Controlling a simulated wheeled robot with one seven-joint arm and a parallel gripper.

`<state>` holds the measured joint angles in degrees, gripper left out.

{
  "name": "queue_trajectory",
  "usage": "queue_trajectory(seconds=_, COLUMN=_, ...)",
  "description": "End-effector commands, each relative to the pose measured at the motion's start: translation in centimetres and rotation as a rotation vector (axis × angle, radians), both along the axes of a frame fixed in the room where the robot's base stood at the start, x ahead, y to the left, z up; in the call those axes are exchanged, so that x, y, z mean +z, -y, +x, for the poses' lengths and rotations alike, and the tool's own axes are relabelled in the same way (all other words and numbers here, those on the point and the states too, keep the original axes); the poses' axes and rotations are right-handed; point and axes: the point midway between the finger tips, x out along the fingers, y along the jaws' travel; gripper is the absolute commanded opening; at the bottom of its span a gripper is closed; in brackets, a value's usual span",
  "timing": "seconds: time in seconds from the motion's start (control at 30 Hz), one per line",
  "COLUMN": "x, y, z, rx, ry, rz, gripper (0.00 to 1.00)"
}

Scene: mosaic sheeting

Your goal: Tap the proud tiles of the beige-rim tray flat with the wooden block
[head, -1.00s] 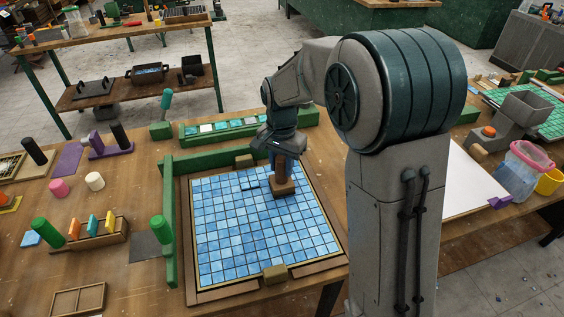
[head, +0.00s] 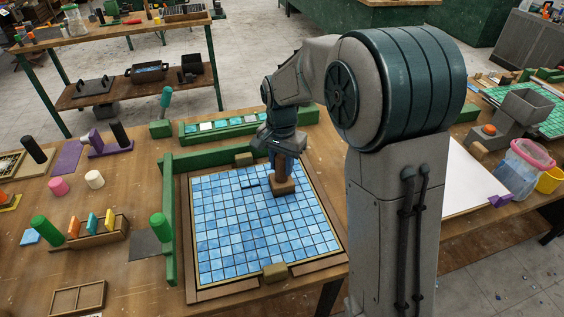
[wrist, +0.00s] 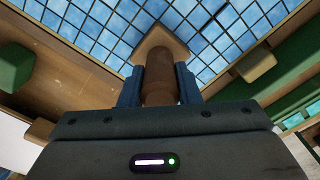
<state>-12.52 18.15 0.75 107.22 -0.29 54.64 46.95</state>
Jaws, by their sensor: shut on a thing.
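The beige-rim tray (head: 192,270) lies on the bench in the head view, filled with a grid of blue tiles (head: 237,236). One tile (head: 250,184) near the back middle looks darker-edged and perhaps raised; I cannot tell its height. My gripper (head: 280,160) is shut on the handle of the wooden block (head: 284,188), which is upright over the tiles in the back right part of the tray. The wrist view also shows the block (wrist: 160,45) with its handle between the two fingers. Whether its base touches the tiles is unclear.
Green rails (head: 168,230) border the tray at the left and back. A wooden stop (head: 274,271) sits at the front rim and another (head: 243,160) at the back. A green rack of sample tiles (head: 222,127) lies behind. Pegs and coloured blocks stand at the left.

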Motion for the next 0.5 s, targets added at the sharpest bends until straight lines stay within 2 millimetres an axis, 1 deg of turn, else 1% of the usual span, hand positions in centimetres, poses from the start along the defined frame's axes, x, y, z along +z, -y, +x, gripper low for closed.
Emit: queue_trajectory(seconds=0.5, x=-0.65, y=-0.01, z=0.02, rx=0.0, ry=0.001, rz=0.0, gripper=0.12)
